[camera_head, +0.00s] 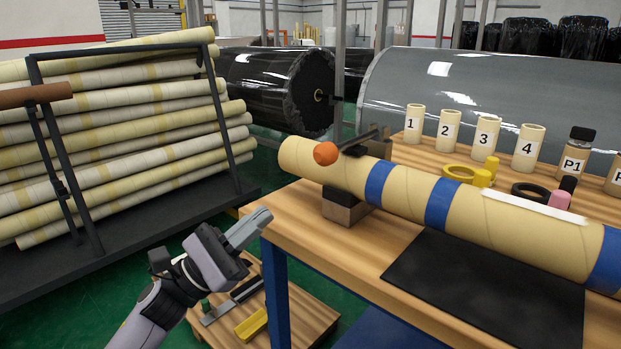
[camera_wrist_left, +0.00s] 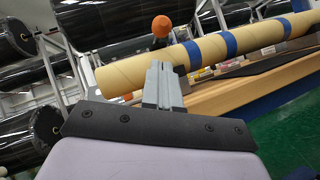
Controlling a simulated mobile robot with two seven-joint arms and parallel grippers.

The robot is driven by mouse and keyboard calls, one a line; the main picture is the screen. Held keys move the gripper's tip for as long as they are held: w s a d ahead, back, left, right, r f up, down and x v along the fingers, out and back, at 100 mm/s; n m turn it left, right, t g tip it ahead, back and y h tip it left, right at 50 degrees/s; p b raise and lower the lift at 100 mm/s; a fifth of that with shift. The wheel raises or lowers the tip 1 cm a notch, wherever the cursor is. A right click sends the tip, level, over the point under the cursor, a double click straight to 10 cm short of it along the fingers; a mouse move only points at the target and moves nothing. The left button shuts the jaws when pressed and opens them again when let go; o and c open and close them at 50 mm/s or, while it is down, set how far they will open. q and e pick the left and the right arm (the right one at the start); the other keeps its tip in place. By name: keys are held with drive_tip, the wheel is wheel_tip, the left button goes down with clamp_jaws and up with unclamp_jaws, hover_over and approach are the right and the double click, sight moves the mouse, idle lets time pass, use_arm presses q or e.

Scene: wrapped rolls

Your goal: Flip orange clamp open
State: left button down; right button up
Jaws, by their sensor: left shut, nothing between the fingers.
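The orange clamp end (camera_head: 326,153) is a round knob above the near-left end of a tan cardboard roll with blue bands (camera_head: 340,171). A dark bar (camera_head: 362,140) runs from the knob back over the roll. The orange knob also shows in the left wrist view (camera_wrist_left: 161,26), above the roll (camera_wrist_left: 150,72). My left gripper (camera_head: 258,218) is shut and empty, below and left of the roll end, apart from the knob. Its fingers show in the left wrist view (camera_wrist_left: 159,72), pointing toward the roll. My right gripper is in neither view.
The roll rests on a dark block (camera_head: 345,207) on the wooden table (camera_head: 310,235), with a black mat (camera_head: 480,300) in front. Numbered tubes (camera_head: 447,130), yellow rings and bottles stand behind. A rack of rolls (camera_head: 120,140) is at left. A low wooden shelf (camera_head: 310,312) holds small tools.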

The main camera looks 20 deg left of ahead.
use_arm(q)
drive_tip(key=p+x, duration=0.2)
drive_tip(key=x, duration=0.6)
drive_tip(key=shift+r, duration=0.2)
drive_tip(key=shift+x, duration=0.9)
drive_tip(key=shift+d+f, duration=0.1)
